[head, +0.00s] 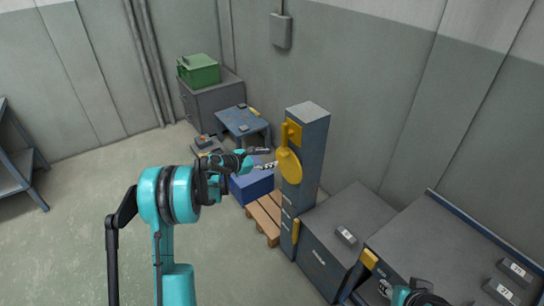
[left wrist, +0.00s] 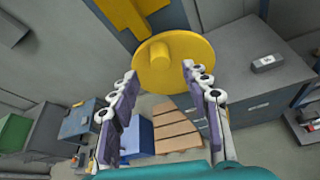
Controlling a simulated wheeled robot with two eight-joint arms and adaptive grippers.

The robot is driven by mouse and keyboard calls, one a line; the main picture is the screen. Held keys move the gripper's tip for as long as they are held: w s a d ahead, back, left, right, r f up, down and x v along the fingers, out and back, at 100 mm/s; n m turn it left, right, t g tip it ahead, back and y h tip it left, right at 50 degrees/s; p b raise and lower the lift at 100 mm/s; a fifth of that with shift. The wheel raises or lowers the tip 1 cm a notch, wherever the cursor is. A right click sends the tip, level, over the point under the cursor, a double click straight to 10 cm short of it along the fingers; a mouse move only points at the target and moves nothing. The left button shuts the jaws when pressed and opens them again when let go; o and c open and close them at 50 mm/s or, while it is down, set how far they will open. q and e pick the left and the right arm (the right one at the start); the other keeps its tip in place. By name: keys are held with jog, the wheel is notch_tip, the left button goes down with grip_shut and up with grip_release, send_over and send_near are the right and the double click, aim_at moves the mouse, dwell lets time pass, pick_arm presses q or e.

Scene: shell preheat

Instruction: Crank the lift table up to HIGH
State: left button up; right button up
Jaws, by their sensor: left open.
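A blue column (head: 307,150) carries a round yellow crank disc (head: 289,168) on its side, with a yellow bracket (head: 291,132) above it. In the left wrist view the crank disc (left wrist: 195,72) faces me, with a short round yellow knob (left wrist: 160,52) standing out from it. My left gripper (head: 270,158) is open just in front of the disc. In the left wrist view its fingers (left wrist: 159,75) stand apart on either side of the disc's lower part, holding nothing. My right gripper (head: 384,289) shows only partly at the bottom edge. I cannot tell which surface is the lift table.
A wooden slatted pallet (head: 264,214) and a blue box (head: 252,185) lie beside the column's foot. A small blue table (head: 243,119) and a grey cabinet with a green crate (head: 199,70) stand behind. Grey cabinets (head: 345,218) fill the right.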

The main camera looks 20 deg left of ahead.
aim_at(280, 156)
pick_arm(q)
jog(key=b+x, duration=0.2)
jog(key=x, duration=0.5)
jog(key=shift+f, duration=0.15)
jog(key=shift+w+d, duration=0.15)
jog(key=shift+w, duration=0.2)
grip_shut()
